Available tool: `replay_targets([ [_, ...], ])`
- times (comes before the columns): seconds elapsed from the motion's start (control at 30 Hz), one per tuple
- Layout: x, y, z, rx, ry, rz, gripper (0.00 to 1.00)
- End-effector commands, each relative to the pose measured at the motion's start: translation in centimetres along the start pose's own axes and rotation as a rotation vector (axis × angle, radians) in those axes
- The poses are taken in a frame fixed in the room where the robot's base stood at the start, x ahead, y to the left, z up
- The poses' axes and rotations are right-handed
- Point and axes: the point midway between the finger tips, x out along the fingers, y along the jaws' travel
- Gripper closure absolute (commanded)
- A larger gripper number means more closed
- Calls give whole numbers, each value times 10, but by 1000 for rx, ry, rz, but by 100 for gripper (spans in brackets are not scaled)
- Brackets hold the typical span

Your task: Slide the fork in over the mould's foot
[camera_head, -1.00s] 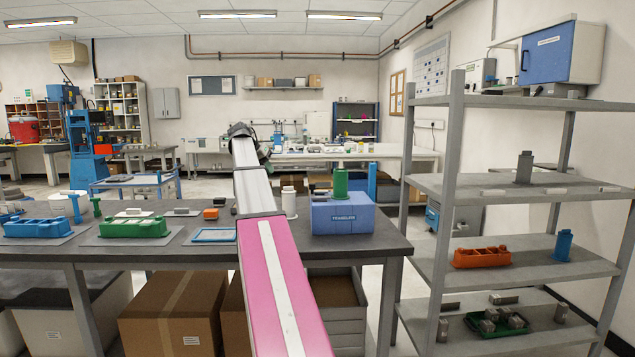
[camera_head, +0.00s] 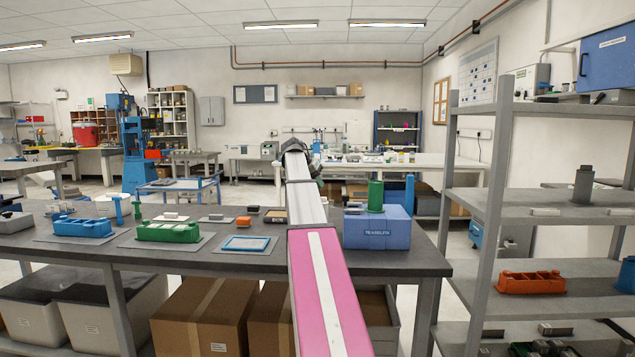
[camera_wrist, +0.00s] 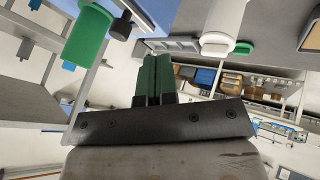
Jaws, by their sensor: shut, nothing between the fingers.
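My gripper (camera_wrist: 155,75) has two dark green fingers pressed together, with nothing between them. It is at the far end of my arm, above the grey bench (camera_head: 170,259), and mostly hidden behind the arm in the head view. A green block mould (camera_head: 168,232) and a blue block mould (camera_head: 83,227) lie on grey mats on the bench's left half, well apart from my gripper. An orange block mould (camera_head: 530,283) is on the shelf at right. I cannot pick out a fork or a mould's foot.
A blue box (camera_head: 377,229) with a green cylinder (camera_head: 375,196) stands right of my arm; the cylinder also shows in the wrist view (camera_wrist: 86,35). A white cylinder (camera_wrist: 222,25) is near my fingers. A blue-rimmed tray (camera_head: 246,243) lies left. A grey rack (camera_head: 488,210) stands at right.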

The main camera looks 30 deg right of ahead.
Motion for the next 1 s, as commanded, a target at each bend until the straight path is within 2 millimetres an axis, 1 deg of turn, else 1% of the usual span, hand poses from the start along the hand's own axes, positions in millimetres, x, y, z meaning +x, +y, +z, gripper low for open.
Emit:
replay_targets([
  [0.03, 11, 0, 1, 0, -2, 1, 100],
  [0.2, 43, 0, 1, 0, -2, 1, 100],
  [0.33, 65, 0, 1, 0, -1, 0, 100],
  [0.43, 70, 17, 1, 1, 0, -1, 100],
  [0.6, 77, 30, 1, 1, 1, -2, 100],
  [0.73, 79, 35, 0, 1, 0, -1, 100],
  [1.0, 79, 35, 0, 0, 0, -1, 100],
])
